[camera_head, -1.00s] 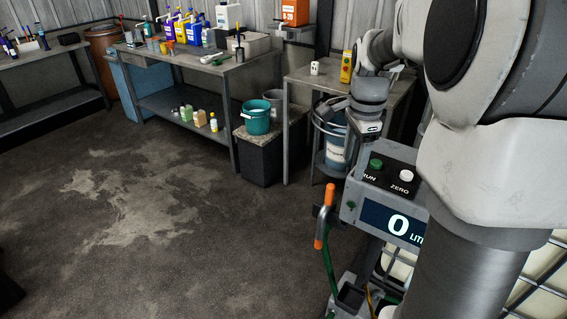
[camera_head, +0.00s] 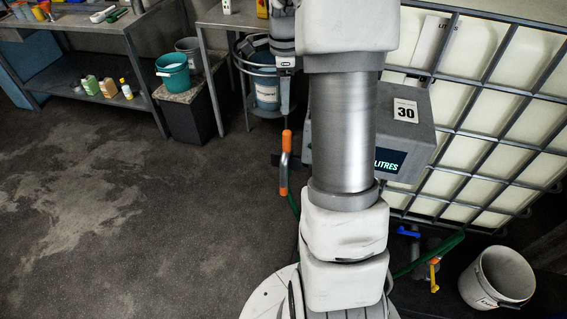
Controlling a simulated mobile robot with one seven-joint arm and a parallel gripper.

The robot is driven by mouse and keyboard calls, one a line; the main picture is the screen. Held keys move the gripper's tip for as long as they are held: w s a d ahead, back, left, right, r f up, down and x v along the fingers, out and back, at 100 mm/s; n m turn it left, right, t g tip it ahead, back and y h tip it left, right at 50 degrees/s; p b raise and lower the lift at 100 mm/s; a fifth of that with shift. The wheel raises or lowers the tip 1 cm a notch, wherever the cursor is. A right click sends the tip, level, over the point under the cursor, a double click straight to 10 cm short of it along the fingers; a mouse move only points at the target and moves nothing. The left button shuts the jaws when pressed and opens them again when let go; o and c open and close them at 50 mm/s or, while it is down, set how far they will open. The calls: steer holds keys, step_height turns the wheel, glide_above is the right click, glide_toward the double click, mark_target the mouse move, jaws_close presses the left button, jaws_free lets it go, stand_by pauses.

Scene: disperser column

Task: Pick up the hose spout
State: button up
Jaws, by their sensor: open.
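The hose spout (camera_head: 285,165), orange with a dark middle, hangs upright at the left side of the grey meter box. A green hose (camera_head: 293,205) runs down from its lower end and passes behind my arm. My gripper (camera_head: 285,108) points down above the spout in the picture, apart from it as far as I can see. It is open, and nothing shows between its fingers.
The meter box (camera_head: 415,135) stands before a caged white tank (camera_head: 500,100). A blue-banded bucket (camera_head: 266,92) is behind my gripper. A teal bucket (camera_head: 173,72) stands on a dark block further left. A white bucket (camera_head: 497,278) is at lower right. The floor at left is clear.

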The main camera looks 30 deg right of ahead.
mark_target(287, 140)
step_height(287, 140, down, 10)
steer(key=shift+f, duration=0.2)
steer(key=shift+s+d+f+p, duration=0.15)
steer(key=shift+f+p, duration=0.1)
steer(key=shift+f, duration=1.1)
steer(key=shift+d+f+p, duration=0.15)
steer(key=shift+f+p, duration=0.1)
steer(key=shift+f, duration=1.1)
jaws_close()
steer(key=shift+r, duration=0.1)
